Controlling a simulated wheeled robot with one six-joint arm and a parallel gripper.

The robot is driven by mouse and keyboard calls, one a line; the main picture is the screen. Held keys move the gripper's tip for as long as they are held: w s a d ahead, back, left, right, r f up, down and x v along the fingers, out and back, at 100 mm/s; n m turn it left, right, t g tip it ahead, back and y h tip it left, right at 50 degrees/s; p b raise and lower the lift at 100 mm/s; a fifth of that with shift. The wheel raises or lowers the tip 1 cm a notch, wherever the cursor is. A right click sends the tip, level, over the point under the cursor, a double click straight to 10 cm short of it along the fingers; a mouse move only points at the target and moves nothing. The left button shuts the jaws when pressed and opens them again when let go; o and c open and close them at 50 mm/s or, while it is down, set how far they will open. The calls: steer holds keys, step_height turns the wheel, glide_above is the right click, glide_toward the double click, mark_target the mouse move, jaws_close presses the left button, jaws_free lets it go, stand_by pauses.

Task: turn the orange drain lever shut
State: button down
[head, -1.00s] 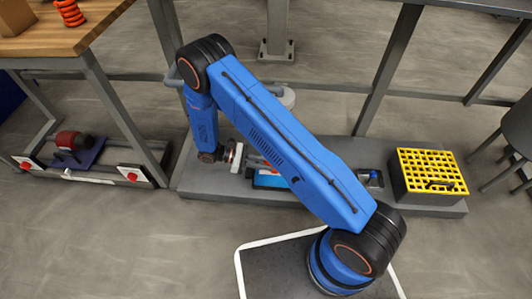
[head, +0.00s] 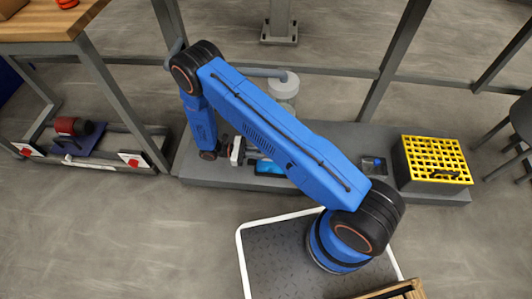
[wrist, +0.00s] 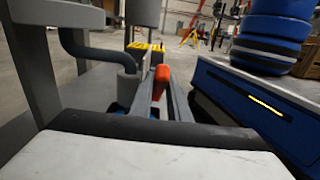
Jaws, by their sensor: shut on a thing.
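The orange drain lever (wrist: 161,80) shows in the wrist view as an upright orange piece between the two long grey fingers of my gripper (wrist: 161,88). The fingers are shut on it. Its lower part and pivot are hidden by the fingers and the gripper's body. In the head view my gripper (head: 254,157) is low over the grey platform (head: 330,150), partly covered by my blue arm. The lever cannot be made out there.
A grey pipe (wrist: 85,48) and an upright grey cylinder (wrist: 128,86) stand close left of the fingers. A crate with a yellow grid top (head: 435,160) sits at the platform's right end. A wood-topped bench (head: 55,20) stands at the left.

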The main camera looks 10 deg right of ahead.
steer(key=c, duration=1.7)
jaws_free()
steer(key=v, duration=1.7)
steer(key=shift+w+a, duration=0.1)
steer(key=shift+a, duration=0.1)
